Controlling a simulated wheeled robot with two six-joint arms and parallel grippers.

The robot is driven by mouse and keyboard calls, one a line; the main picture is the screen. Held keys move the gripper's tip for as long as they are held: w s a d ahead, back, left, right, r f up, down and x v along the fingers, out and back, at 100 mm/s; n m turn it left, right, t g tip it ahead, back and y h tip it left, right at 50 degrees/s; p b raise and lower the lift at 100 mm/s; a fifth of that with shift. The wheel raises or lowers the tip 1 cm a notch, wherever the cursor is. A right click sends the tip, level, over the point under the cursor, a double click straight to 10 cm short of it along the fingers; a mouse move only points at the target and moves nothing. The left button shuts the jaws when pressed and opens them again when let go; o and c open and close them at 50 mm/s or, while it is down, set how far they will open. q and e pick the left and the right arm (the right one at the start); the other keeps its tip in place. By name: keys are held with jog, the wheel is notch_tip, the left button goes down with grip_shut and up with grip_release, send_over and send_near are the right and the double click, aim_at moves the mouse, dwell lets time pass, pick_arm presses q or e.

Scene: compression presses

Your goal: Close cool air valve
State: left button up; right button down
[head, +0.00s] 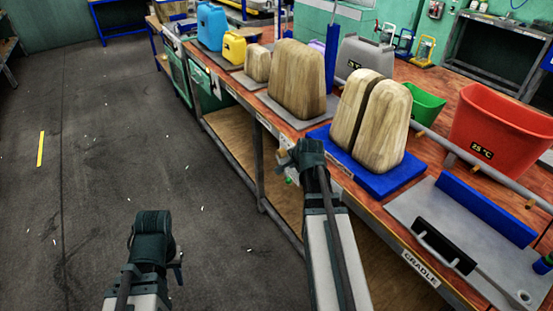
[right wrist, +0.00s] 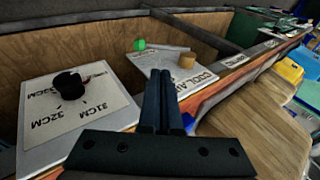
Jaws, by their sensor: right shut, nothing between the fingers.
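The cool air panel (right wrist: 205,75) is a pale plate with black lettering, partly hidden behind my right gripper's fingers. A green ball (right wrist: 139,45) stands at its far left, and a tan round knob (right wrist: 187,61) sits near its lettering. The green ball also shows small beside the bench front in the head view (head: 288,181). My right gripper (right wrist: 163,72) is shut and empty, its fingertips in front of the panel; contact cannot be told. In the head view the right arm reaches the bench's front edge. My left gripper (head: 176,264) hangs over the floor, away from the bench, its fingers unclear.
On the bench stand wooden blocks (head: 297,78), a blue mat (head: 368,176), a red bin (head: 500,120) and a cradle plate (head: 410,210). The floor at left is clear.

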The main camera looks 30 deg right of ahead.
jog(key=shift+s, duration=0.25)
jog(key=shift+f, duration=0.1)
jog(key=b+x, duration=1.1)
jog(key=x, duration=0.2)
jog(key=shift+w+d+f, duration=0.1)
jog(key=shift+d+f, duration=0.05)
jog(key=shift+f, duration=0.25)
